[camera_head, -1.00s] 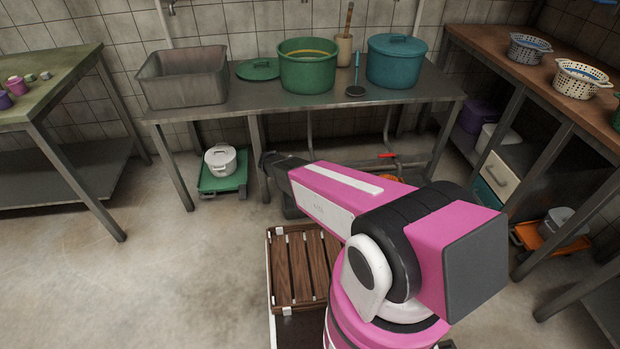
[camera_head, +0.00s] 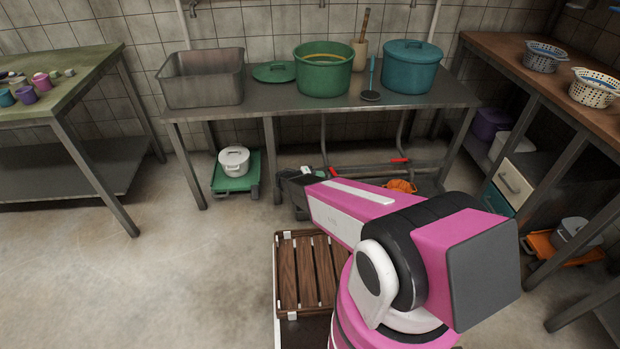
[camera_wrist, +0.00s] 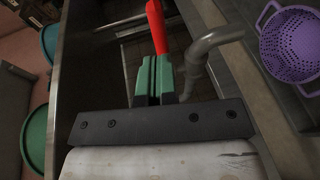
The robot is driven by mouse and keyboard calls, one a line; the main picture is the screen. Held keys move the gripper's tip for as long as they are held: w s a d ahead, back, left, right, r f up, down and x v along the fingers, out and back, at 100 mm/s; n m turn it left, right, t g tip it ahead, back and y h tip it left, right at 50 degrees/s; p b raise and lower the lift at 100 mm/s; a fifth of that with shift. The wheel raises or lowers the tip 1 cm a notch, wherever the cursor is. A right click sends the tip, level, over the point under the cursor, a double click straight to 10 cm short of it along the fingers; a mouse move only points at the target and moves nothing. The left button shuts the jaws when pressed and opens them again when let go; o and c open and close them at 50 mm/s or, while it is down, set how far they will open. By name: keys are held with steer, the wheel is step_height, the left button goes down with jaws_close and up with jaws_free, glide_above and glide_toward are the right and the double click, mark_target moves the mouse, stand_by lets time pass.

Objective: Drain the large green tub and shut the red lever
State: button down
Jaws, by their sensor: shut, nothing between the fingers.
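The large green tub (camera_head: 323,72) stands upright and open on the metal table, with a yellowish ring inside its rim. Under the table, a red lever (camera_head: 400,160) sits on the piping. In the wrist view, my gripper (camera_wrist: 155,62) has green fingers, closed together with nothing held. A red handle (camera_wrist: 157,28) lies just beyond the fingertips. I cannot tell whether they touch. A grey bent pipe (camera_wrist: 205,45) runs to the right of the fingers. The tub's outlet cannot be made out.
On the table (camera_head: 430,101) are a grey basin (camera_head: 203,80), a green lid (camera_head: 273,72) and a teal lidded pot (camera_head: 411,68). A purple colander (camera_wrist: 292,45) shows at right in the wrist view. A slatted wooden crate (camera_head: 300,258) is beside my base. Floor is clear at left.

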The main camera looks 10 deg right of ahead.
mark_target(333, 171)
steer(key=shift+x, duration=2.15)
steer(key=shift+d, duration=0.1)
